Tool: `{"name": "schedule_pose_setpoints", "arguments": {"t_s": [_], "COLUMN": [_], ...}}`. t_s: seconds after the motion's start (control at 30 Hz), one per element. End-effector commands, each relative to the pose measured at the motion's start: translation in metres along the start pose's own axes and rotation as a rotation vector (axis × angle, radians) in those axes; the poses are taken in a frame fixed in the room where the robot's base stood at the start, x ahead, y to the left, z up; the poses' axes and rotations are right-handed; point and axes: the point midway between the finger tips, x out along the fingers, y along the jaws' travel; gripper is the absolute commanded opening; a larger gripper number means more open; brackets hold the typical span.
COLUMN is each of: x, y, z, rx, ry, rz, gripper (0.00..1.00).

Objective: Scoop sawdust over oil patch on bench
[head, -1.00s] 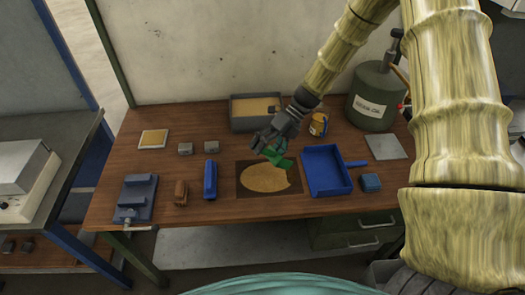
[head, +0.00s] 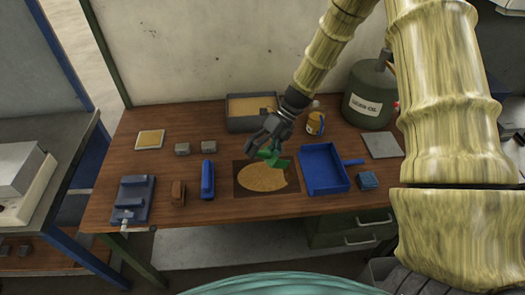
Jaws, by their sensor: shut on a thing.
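My gripper (head: 266,146) is shut on a green scoop (head: 275,160) and holds it over the back right part of the oil patch. The dark oil patch (head: 240,190) lies on the wooden bench (head: 130,165). A tan oval of sawdust (head: 262,178) covers its middle; dark corners still show around it. The grey bin (head: 238,124) of sawdust (head: 248,105) stands at the back of the bench, behind my gripper. I cannot tell whether the scoop holds any sawdust.
A blue brush-like item (head: 207,180) and brown object (head: 178,193) lie left. A vise (head: 132,198) sits front left. A green oil can (head: 368,98) and yellow tin (head: 315,123) stand at back right.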

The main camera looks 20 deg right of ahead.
Motion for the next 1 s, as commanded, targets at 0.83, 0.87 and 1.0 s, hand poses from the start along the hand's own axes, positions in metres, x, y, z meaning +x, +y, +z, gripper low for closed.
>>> {"name": "schedule_pose_setpoints", "arguments": {"t_s": [0.83,0.87,1.0], "x": [0.023,0.024,0.027], "y": [0.006,0.007,0.007], "z": [0.000,0.000,0.001], "rx": [0.005,0.005,0.006], "ry": [0.002,0.002,0.001], "rz": [-0.202,-0.212,-0.246], "gripper": [0.53,0.53,0.53]}}
